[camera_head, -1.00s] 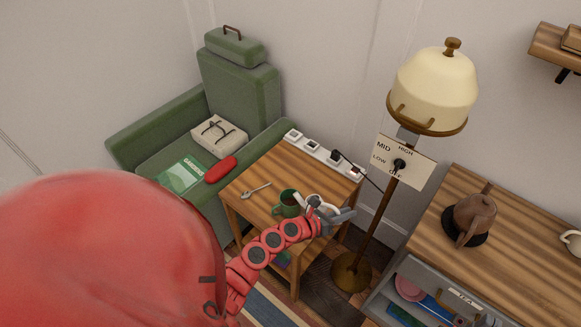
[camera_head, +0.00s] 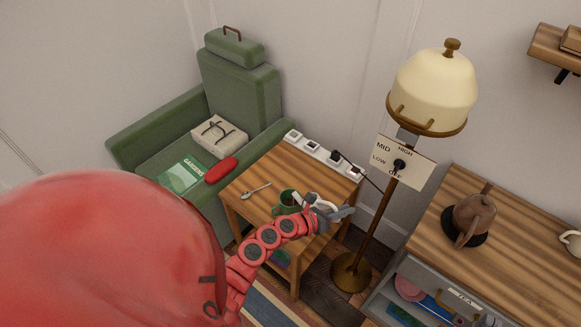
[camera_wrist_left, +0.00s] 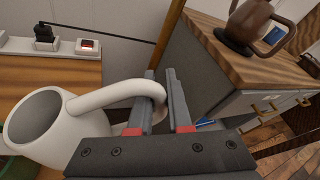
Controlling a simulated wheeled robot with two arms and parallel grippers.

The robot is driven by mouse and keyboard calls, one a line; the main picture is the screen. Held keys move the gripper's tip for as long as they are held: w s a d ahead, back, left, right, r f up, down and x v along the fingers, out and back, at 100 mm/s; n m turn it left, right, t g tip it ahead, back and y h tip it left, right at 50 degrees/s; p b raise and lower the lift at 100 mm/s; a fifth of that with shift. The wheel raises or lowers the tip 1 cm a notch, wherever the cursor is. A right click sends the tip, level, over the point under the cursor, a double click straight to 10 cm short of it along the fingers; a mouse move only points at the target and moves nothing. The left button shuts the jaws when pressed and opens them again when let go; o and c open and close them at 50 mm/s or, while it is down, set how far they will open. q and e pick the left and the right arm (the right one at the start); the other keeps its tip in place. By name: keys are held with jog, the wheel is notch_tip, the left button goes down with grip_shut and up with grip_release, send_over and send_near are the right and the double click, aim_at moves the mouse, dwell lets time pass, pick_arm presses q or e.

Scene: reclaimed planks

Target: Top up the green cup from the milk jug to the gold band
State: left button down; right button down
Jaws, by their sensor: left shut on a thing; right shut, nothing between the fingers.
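The green cup (camera_head: 285,203) stands upright on the small wooden side table, with a dark drink inside; its near side is partly covered by my arm and the jug. The white milk jug (camera_head: 310,198) is just right of the cup, mostly hidden by my gripper. My left gripper (camera_head: 340,213) is shut on the jug's handle. In the left wrist view the jug (camera_wrist_left: 88,132) hangs left of the fingers (camera_wrist_left: 161,85), its mouth open towards the camera; no milk can be made out. A green edge shows at the far left there. The gold band is not visible. My right gripper is not in view.
A teaspoon (camera_head: 256,190) lies left of the cup on the table (camera_head: 310,175). A power strip (camera_head: 325,154) runs along its back edge. A floor lamp (camera_head: 395,195) stands to the right. A brown teapot (camera_head: 473,218) stands on the cabinet above an open drawer (camera_head: 445,300).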

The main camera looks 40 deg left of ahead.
pick_arm(q)
jog(key=shift+a+r, duration=0.2)
jog(key=shift+r, duration=0.1)
jog(key=shift+a+r, duration=0.1)
jog(key=shift+r, duration=0.1)
jog(key=shift+a+r+n, duration=0.4)
jog(key=shift+a+r, duration=0.05)
jog(key=shift+a, duration=0.05)
jog(key=shift+w+a+r+n+h, duration=0.1)
jog(key=shift+a+r+n+h, duration=0.3)
jog(key=shift+a+r, duration=0.25)
dwell(0.6)
